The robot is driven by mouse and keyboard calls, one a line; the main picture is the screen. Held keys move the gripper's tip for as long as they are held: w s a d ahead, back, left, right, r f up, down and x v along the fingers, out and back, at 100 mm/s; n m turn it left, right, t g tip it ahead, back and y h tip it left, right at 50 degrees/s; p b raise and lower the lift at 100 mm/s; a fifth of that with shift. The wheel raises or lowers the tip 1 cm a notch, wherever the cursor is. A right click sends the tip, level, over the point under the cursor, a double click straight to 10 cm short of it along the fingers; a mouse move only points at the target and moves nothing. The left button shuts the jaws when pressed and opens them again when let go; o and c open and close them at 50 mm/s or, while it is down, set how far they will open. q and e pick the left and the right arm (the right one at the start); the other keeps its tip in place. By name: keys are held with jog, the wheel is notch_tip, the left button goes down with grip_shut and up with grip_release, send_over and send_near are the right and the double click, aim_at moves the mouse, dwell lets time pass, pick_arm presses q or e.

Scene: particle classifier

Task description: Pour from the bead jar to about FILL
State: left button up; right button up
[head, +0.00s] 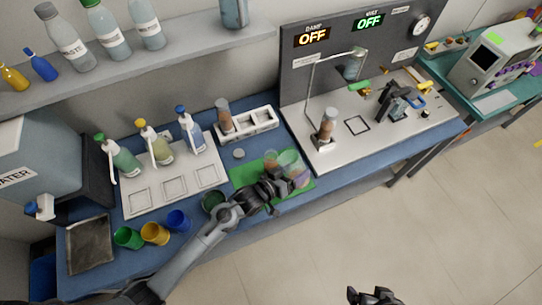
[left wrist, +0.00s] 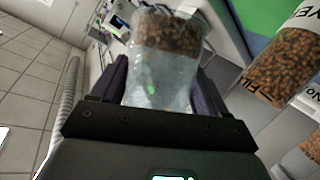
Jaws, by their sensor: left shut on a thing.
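My left gripper (head: 275,187) is over the green mat (head: 243,173) and shut on a clear jar (head: 288,160). In the left wrist view the held jar (left wrist: 165,60) sits between the two dark fingers, with brown beads massed toward its far end. Its exact tilt is hard to judge. Another clear jar (left wrist: 280,65), marked with a FILL line and filled with brown beads, shows at the right of that view, apart from the held one. My right gripper (head: 375,296) is at the bottom edge of the head view, away from the bench; its finger opening is unclear.
A white rack (head: 262,120) behind the mat holds a brown-filled jar (head: 223,115). Another brown-filled jar (head: 326,127) stands on the grey station at right. Pump bottles (head: 157,145) and green, yellow and blue cups (head: 154,233) stand left.

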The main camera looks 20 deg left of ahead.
pick_arm(q)
jog(key=shift+d+f+m+y, duration=0.2)
jog(key=shift+d+f+m, duration=0.05)
jog(key=shift+f, duration=0.25)
jog(key=shift+d+f+m+y, duration=0.2)
jog(key=shift+f+m, duration=0.05)
jog(key=shift+f, duration=0.25)
jog(key=shift+s+d+m+p, duration=0.1)
jog(key=shift+d+m+p, duration=0.1)
jog(key=shift+m+p, duration=0.2)
jog(key=shift+d+f+m+y+p, duration=0.4)
jog(key=shift+f+m+y, duration=0.2)
jog(key=shift+m+y, duration=0.25)
jog(key=shift+s, duration=0.1)
